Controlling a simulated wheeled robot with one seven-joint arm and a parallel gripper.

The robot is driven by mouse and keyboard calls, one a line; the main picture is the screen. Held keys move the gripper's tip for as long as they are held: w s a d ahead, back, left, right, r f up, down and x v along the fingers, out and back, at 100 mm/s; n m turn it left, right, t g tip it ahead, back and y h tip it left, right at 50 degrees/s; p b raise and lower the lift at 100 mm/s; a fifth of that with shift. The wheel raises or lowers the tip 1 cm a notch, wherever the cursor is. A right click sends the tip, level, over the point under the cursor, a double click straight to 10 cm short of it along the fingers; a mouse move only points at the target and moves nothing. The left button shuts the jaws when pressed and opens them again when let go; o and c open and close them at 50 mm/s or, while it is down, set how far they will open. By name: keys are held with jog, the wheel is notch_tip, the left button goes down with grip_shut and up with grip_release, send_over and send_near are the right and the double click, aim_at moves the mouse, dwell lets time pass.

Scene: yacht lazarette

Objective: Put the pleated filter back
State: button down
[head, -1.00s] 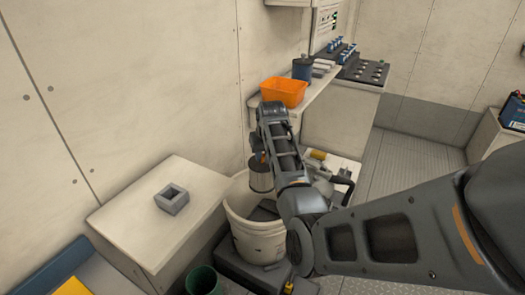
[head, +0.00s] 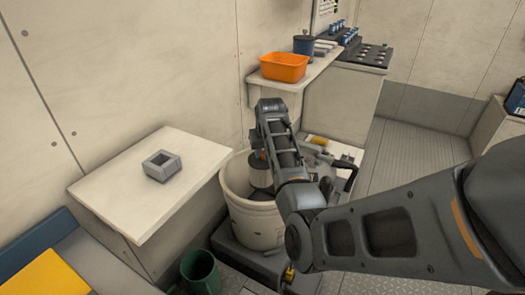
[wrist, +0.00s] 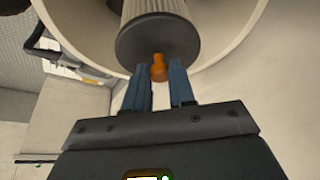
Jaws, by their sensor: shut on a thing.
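The pleated filter (head: 262,174) is a grey cylinder with pleated sides, dark end caps and an orange knob (wrist: 158,69). My gripper (wrist: 161,80) is shut on this knob, with one blue finger at each side. The filter hangs at the mouth of a white bucket (head: 255,222), its lower part inside the rim. The wrist view shows the filter (wrist: 155,38) against the pale inner wall, apart from it on the visible side. The bucket's bottom is hidden, and my arm covers part of its right side.
A grey block with a square hole (head: 155,172) sits on a pale table (head: 130,205) at left. An orange bin (head: 284,75) and a blue canister (head: 303,45) stand on the back shelf. A green mug-like container (head: 200,272) is by the bucket's foot.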

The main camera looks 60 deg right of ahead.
aim_at(262, 159)
notch_tip(262, 159, down, 4)
jog(key=b, duration=0.2)
jog(key=shift+r+b, duration=0.2)
jog(key=shift+b, duration=0.2)
jog(key=shift+f+b, duration=1.5)
jog(key=shift+f, duration=2.2)
jog(key=shift+f, duration=0.7)
